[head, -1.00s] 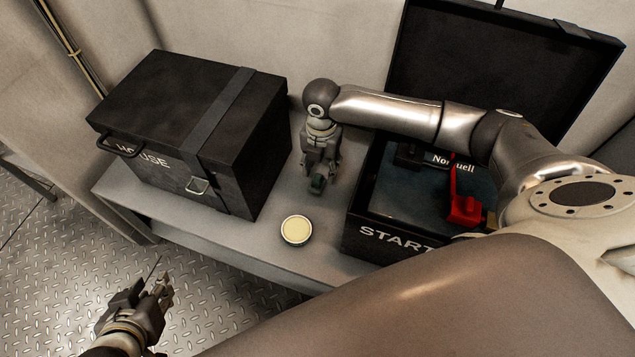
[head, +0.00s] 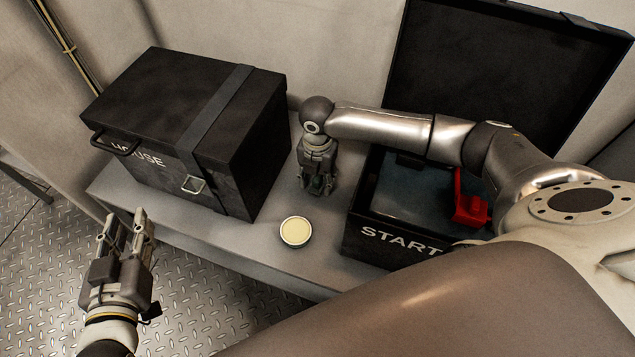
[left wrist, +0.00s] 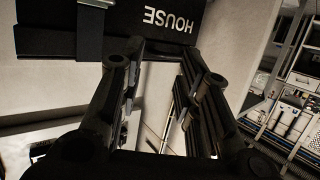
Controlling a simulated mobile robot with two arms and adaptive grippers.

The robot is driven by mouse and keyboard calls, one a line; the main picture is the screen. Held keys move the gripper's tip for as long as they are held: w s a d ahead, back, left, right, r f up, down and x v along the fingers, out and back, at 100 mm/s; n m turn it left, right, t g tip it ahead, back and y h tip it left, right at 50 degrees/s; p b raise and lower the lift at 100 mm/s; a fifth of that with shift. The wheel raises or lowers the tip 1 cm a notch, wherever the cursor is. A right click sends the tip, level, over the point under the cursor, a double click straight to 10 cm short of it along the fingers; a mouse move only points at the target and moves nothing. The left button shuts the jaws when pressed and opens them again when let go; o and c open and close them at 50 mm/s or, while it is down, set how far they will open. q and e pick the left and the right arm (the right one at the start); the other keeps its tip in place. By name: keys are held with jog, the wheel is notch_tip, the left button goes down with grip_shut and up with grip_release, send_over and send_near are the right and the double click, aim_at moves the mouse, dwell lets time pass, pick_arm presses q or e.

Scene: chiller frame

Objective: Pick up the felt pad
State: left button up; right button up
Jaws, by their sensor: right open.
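My left gripper (head: 128,224) is open and empty at the bench's front left edge, away from the disc. Its spread fingers also show in the left wrist view (left wrist: 165,80).
A closed black case marked HOUSE (head: 175,166) stands on the bench (head: 215,232) at left. An open black case marked START (head: 385,246) stands at right, with a red object (head: 469,203) inside. The bench around the disc is clear.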

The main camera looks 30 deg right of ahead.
aim_at(318, 178)
jog(key=shift+c, duration=0.4)
grip_shut()
jog(key=shift+r, duration=0.1)
